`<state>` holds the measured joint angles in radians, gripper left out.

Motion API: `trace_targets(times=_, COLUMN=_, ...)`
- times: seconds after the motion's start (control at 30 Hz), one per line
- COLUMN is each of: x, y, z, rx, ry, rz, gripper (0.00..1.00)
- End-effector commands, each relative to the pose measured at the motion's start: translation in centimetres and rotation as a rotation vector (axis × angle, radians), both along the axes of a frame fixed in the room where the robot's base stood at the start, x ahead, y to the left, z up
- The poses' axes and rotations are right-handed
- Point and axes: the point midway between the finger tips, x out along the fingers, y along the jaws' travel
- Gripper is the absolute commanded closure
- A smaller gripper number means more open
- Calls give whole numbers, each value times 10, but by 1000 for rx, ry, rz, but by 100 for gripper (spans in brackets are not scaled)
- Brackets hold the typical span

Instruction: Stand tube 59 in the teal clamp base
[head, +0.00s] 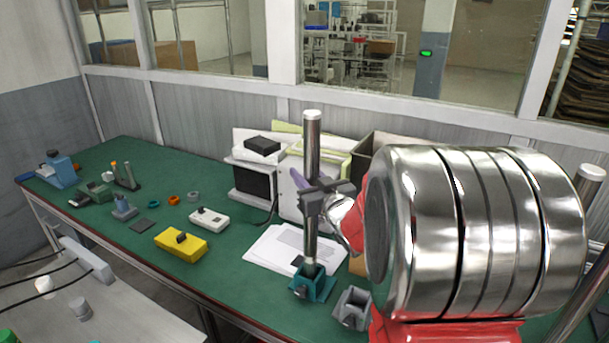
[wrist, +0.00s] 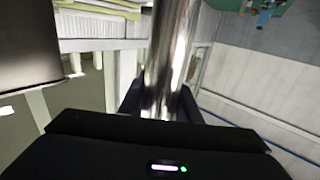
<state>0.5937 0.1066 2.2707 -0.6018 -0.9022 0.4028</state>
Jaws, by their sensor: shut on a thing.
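A shiny metal tube (head: 312,150) stands about upright in the head view; no number can be read on it. My gripper (head: 322,196) is shut around the tube's middle. The wrist view also shows the tube (wrist: 172,50) running between the dark jaws (wrist: 160,105). The teal clamp base (head: 325,290) is on the green bench, directly beneath the tube. The tube's lower end overlaps the top of the teal base in the picture. I cannot tell whether it sits inside the clamp or just above it.
A grey clamp base (head: 352,308) stands just right of the teal one. White papers (head: 270,255) lie behind to the left. A yellow box (head: 181,243) and a white box (head: 209,220) sit further left. A dark-fronted device (head: 252,182) is behind. My chrome arm hides the bench's right side.

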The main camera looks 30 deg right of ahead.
Motion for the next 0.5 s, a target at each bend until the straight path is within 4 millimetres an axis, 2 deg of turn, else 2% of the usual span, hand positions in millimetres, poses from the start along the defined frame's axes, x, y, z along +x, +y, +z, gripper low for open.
trace_targets(times=0.5, x=0, y=0, z=-6, rx=0, ry=-2, rz=1, gripper=100)
